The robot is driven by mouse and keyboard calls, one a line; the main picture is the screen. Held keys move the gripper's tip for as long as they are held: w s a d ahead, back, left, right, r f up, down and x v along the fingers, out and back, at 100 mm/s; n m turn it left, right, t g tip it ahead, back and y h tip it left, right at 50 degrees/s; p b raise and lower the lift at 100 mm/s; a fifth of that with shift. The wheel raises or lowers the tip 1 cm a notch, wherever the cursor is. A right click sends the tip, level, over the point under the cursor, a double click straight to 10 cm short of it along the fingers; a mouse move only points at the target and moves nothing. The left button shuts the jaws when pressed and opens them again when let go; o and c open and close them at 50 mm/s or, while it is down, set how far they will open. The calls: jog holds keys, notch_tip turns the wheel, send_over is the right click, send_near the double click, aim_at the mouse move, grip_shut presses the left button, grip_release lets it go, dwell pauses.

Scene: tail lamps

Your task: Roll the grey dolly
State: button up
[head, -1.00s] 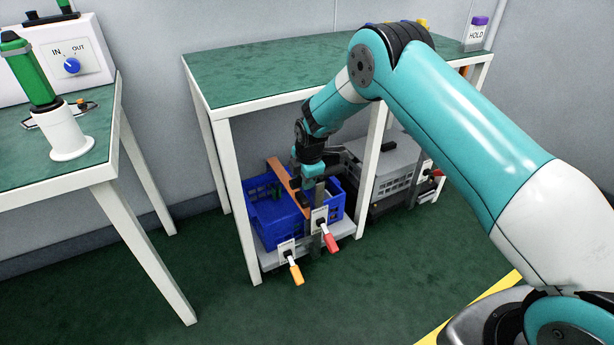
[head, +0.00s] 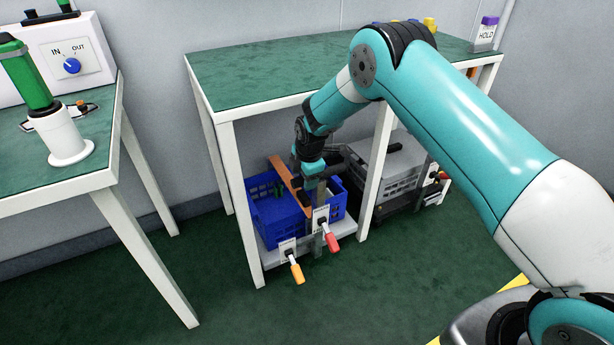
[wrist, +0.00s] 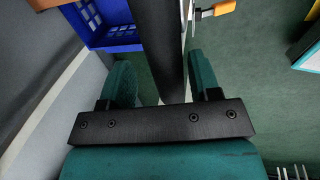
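The grey dolly (head: 268,258) stands low under the middle table, carrying a blue crate (head: 285,222). A lever with a yellow grip (head: 297,273) and one with a red grip (head: 332,243) stick out at its front. My gripper (head: 310,185) reaches down beside the crate, by a dark upright bar (head: 318,235). In the wrist view, my two teal fingers (wrist: 162,85) stand apart with the dark bar (wrist: 157,40) between them. A gap shows on the bar's left side. The blue crate (wrist: 108,35) is at the top left there.
A brown board (head: 289,184) lies across the crate. A grey crate (head: 385,165) on a dark base stands to the right, past a white table leg (head: 378,165). The green-topped table (head: 270,65) is above. Green floor (head: 390,270) is clear in front.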

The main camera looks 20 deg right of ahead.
jog(key=p+v, duration=0.3)
jog(key=v, duration=1.4)
jog(key=shift+r+p, duration=0.25)
jog(key=shift+p, duration=0.1)
jog(key=shift+d, duration=0.1)
